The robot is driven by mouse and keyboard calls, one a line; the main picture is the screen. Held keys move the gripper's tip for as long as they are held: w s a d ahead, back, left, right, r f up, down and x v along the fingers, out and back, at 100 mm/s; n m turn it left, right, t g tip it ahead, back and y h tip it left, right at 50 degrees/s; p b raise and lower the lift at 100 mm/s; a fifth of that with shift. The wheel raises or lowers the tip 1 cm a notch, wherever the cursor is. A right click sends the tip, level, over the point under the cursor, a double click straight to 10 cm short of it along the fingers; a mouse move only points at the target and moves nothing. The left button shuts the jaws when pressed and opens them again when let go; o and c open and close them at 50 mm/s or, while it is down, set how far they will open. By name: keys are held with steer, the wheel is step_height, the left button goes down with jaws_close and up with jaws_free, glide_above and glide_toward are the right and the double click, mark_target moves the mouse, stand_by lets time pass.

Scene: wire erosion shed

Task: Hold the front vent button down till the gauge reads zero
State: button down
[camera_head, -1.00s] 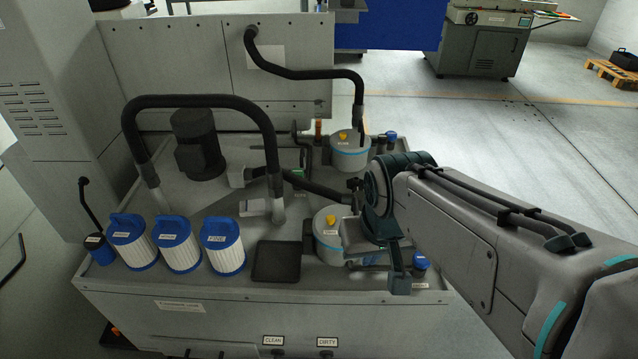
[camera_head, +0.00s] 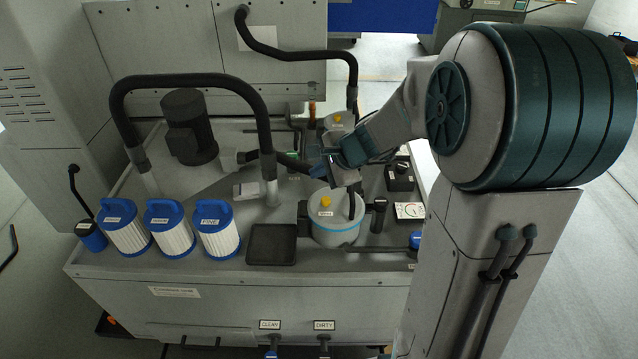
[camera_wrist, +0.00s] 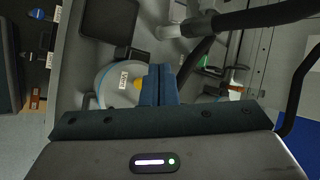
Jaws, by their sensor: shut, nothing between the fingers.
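The front canister (camera_head: 335,232) is grey with a light blue band and stands near the deck's front edge. Its yellow vent button (camera_head: 326,202) is on the lid. The canister also shows in the wrist view (camera_wrist: 106,98), where the button (camera_wrist: 138,85) is partly hidden behind my fingers. My gripper (camera_head: 328,178) is shut and empty, just above and behind the front button; I cannot tell whether it touches. Its blue fingers (camera_wrist: 160,84) are together in the wrist view. A small white plate (camera_head: 409,211) right of the canister may be the gauge; its reading is too small to tell.
A similar rear canister (camera_head: 338,132) has its own yellow button (camera_head: 337,118). Several blue-capped filters (camera_head: 171,236) and a black tray (camera_head: 272,244) line the front left. Black hoses (camera_head: 190,82) arch over the deck. A black knob (camera_head: 400,174) stands at right.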

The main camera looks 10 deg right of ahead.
mark_target(329, 201)
steer(key=w+d+f+m+t, duration=0.1)
steer(key=w+d+f+m, duration=0.3)
steer(key=w+m, duration=0.2)
steer(key=shift+w+f+t+h, duration=0.3)
steer(key=shift+f+b, duration=0.1)
steer(key=shift+b, duration=0.25)
step_height(329, 201, down, 9)
steer(key=b, duration=0.8)
stand_by(1.4)
steer(key=shift+f+b, duration=0.2)
steer(key=shift+b, duration=0.3)
steer(key=shift+f, duration=0.2)
